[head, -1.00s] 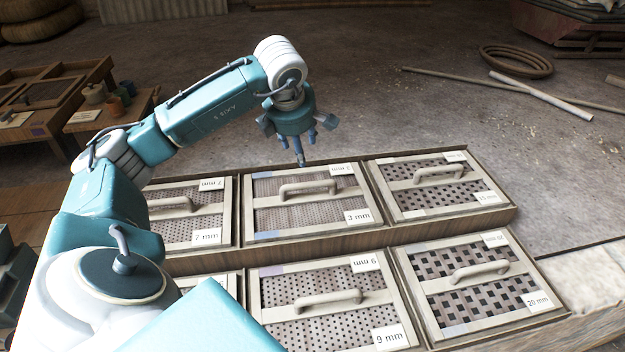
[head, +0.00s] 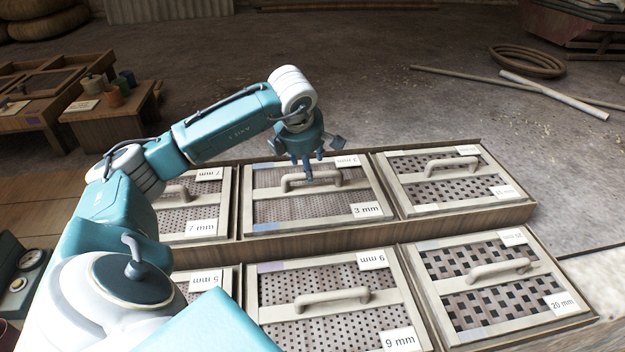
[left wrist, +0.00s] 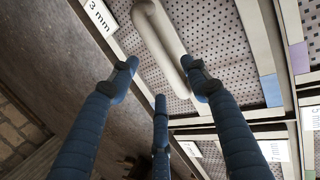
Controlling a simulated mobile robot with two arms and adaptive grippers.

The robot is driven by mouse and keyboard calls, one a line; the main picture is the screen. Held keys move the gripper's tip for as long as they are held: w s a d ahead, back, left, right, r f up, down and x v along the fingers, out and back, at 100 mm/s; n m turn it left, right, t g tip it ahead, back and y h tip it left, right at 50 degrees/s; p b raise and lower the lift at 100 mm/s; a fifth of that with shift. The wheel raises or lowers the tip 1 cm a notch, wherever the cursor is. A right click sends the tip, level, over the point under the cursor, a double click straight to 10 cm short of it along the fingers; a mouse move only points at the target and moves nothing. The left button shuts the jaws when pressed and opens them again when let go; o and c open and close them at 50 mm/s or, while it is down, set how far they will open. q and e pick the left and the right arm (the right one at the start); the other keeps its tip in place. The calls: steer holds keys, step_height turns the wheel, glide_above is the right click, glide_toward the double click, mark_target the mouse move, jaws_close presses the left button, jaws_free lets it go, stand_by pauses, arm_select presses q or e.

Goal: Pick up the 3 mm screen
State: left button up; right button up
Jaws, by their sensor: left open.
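The 3 mm screen (head: 275,208) lies in the middle of the back row, a pale frame around finely perforated mesh. Its label reads 3 mm. Its bar handle (head: 325,174) crosses the middle of the frame. My left gripper (head: 307,172) is open and low over this handle in the head view. In the left wrist view the handle (left wrist: 160,45) lies ahead, in line with the space between my open blue fingers (left wrist: 163,85). The fingers do not appear closed on it. I cannot tell whether any finger touches it. My right gripper is not in view.
The 7 mm screen (head: 187,212) is on the left and a coarser screen (head: 440,188) on the right of the back row. The front row holds the 5 mm, 9 mm (head: 320,315) and 20 mm (head: 470,303) screens. Wooden dividers separate the rows.

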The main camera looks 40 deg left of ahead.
arm_select(q)
steer(key=shift+x, duration=0.8)
steer(key=shift+w+f+p, duration=0.15)
steer(key=shift+f+p, duration=0.1)
steer(key=shift+p, duration=0.05)
steer(key=p+x, duration=0.1)
steer(key=x, duration=0.2)
steer(key=shift+w+d+f, duration=0.1)
steer(key=shift+w+f, duration=0.35)
steer(key=shift+f, duration=0.2)
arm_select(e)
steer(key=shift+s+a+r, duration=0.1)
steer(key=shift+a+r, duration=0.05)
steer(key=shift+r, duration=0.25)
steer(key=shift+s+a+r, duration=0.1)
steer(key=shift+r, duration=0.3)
arm_select(q)
steer(key=shift+c, duration=0.2)
jaws_close()
steer(key=shift+r, duration=0.15)
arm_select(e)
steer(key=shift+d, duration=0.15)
